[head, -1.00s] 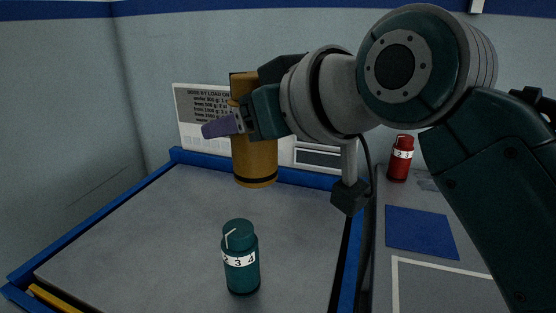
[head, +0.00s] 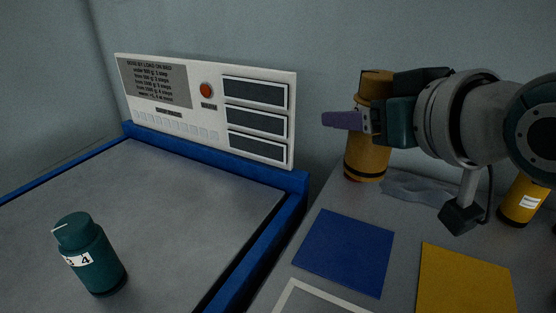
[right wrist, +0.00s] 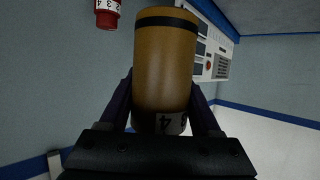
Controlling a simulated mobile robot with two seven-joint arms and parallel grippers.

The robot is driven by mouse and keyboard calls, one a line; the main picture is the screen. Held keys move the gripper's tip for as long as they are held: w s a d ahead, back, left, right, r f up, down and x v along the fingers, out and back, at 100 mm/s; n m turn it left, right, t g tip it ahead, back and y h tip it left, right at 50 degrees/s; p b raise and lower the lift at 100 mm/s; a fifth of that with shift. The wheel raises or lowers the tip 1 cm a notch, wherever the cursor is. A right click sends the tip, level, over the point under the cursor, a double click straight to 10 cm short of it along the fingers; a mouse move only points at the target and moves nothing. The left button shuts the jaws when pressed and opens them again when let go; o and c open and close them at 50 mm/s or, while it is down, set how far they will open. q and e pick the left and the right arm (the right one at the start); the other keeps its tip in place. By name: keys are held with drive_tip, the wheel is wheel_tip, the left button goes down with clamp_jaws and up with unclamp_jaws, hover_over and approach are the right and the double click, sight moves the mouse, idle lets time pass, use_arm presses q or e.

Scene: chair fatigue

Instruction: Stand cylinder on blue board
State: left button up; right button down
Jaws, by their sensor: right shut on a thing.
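My right gripper (head: 350,121) is shut around the upper part of an orange-yellow cylinder (head: 366,160) with a dark band near its base. The cylinder is upright and appears to be held above the grey table, behind the blue board (head: 345,252). In the right wrist view, the cylinder (right wrist: 165,65) lies between the two fingers (right wrist: 160,110), with a white numbered label partly hidden near the palm. The blue board lies flat and bare on the table. My left gripper is not in view.
A teal cylinder (head: 92,260) stands on the blue-rimmed bed (head: 160,205) at left. A white panel (head: 258,105) with a red button stands behind it. A yellow board (head: 465,283) lies right of the blue one. Another yellow cylinder (head: 520,203) stands far right. A red cylinder (right wrist: 107,14) shows in the wrist view.

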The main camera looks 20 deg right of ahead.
drive_tip(key=shift+f+b, duration=2.3)
drive_tip(key=shift+f, duration=4.85)
drive_tip(key=shift+f, duration=0.15)
drive_tip(key=shift+c, duration=0.5)
unclamp_jaws()
